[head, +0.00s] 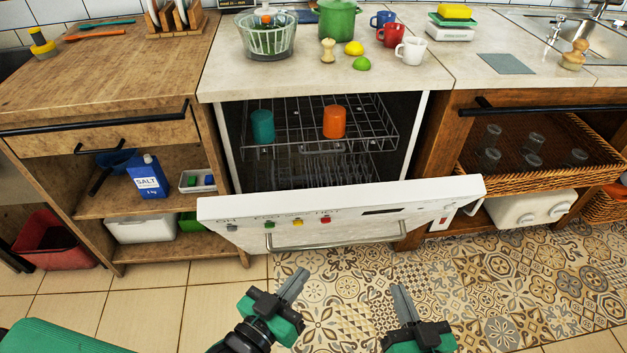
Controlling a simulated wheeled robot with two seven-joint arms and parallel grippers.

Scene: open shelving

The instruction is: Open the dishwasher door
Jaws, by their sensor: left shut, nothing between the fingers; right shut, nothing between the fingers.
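The dishwasher door (350,207) is white and tilted outward from the top, partly open, with its control panel and coloured buttons facing up and forward. A metal bar handle (335,240) runs along its front. Behind it, the upper rack (290,130) holds a teal cup (262,126) and an orange cup (334,121). My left gripper (297,284) is shut and empty, below the handle and apart from it. My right gripper (401,299) is shut and empty, below the handle's right end and apart from it. The door's lower part is hidden.
The counter (420,75) above holds a glass bowl (266,38), a green pot (337,18) and mugs. Open shelves with a salt box (149,177) stand left. A wicker basket (545,155) sits right. The patterned floor (540,290) in front is clear.

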